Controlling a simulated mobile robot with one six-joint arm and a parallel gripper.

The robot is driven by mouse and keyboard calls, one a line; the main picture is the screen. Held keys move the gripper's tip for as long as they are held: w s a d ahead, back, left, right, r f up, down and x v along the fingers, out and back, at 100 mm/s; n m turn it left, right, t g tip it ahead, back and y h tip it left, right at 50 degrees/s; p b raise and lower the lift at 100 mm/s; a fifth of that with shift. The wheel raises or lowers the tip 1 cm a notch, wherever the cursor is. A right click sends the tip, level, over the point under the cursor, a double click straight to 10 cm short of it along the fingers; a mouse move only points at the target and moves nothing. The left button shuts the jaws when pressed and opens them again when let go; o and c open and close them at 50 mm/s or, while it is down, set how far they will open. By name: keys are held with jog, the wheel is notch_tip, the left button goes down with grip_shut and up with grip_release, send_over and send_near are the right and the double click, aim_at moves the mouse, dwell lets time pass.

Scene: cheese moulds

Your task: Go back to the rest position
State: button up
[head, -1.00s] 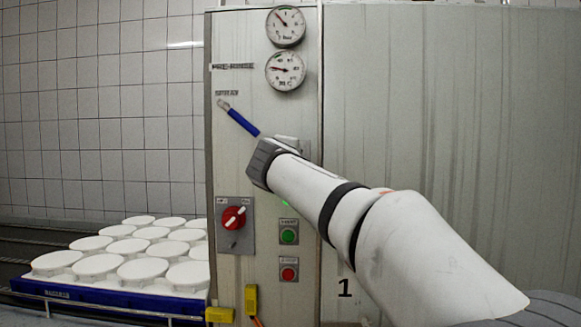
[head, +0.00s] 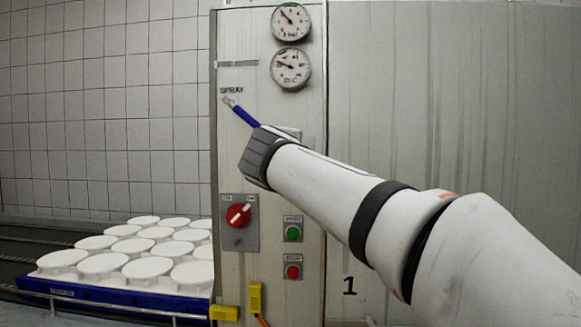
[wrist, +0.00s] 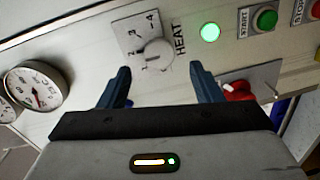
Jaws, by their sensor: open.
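My gripper (wrist: 160,73) is open and empty in the wrist view, its two dark fingers pointing at a control panel. The grey HEAT knob (wrist: 155,54) with its numbered plate shows between and just past the fingertips; the exact gap is hard to judge. In the head view my arm reaches in from the lower right to the panel (head: 235,165), and its end hides the fingers and most of what lies behind. The blue-handled SPRAY lever (head: 243,114) shows just above my wrist, its lower end covered.
Two gauges (head: 290,45) sit at the panel's top. A red rotary switch (head: 238,215), a green START button (head: 293,233) and a red button (head: 293,271) are below. A green lamp (wrist: 210,32) is lit. Left stands a blue tray (head: 120,300) of white moulds.

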jog(key=shift+s, duration=0.55)
jog(key=s+d+f+m+g+h+p, duration=0.15)
jog(key=s+d+f+m+g, duration=0.25)
jog(key=d+f, duration=0.45)
jog(key=s+d+f+m+g+h+p, duration=0.1)
jog(key=s+d+f+m+g+p, duration=0.25)
jog(key=d+f, duration=0.5)
jog(key=s+d+f+m+g+y+p, duration=0.2)
jog(key=s+f+m+g, duration=0.4)
jog(key=s+f, duration=1.3)
jog(key=shift+s+d+f+m+g+y, duration=0.35)
jog(key=shift+s+d+m+y, duration=0.2)
jog(key=shift+m, duration=0.6)
dwell(2.7)
